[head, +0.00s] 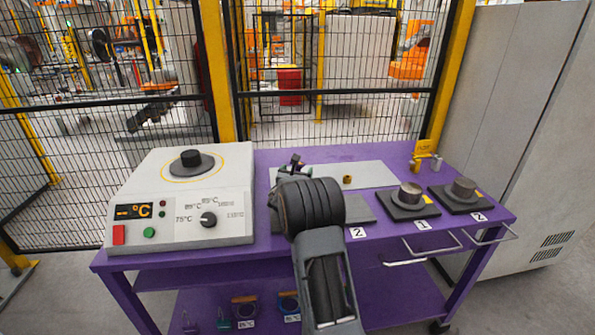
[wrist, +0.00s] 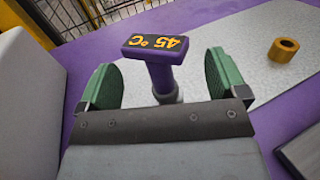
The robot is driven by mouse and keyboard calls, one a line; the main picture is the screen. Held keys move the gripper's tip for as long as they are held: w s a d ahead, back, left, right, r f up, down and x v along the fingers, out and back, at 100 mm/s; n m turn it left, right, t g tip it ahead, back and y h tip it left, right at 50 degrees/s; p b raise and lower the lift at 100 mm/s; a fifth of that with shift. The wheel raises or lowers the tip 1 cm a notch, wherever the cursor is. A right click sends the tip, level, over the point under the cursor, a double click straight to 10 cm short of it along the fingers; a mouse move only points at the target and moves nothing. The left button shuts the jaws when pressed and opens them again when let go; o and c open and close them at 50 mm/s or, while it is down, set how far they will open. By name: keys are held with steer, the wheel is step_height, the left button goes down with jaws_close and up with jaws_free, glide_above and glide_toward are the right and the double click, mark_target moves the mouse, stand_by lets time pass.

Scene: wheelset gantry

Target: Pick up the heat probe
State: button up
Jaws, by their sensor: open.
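The heat probe (wrist: 158,60) shows in the wrist view as a purple T-shaped tool with an orange "45 °C" display on its head. Its stem runs down to a grey collar just beyond my gripper's dark front plate. My gripper (wrist: 163,82) is open, with one green finger pad on each side of the stem and a visible gap to both. In the head view my gripper (head: 293,168) is over the back middle of the purple table, and my arm hides most of the probe there.
A heater box (head: 185,200) with dial and buttons fills the table's left side. A brass ring (head: 347,180) lies on the grey plate (head: 374,174). Dark pads with metal cylinders (head: 411,192) (head: 463,188) stand right. A mesh fence is behind; a grey cabinet (head: 505,110) stands right.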

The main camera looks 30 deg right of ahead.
steer(key=shift+w+d, duration=0.3)
steer(key=shift+c, duration=0.4)
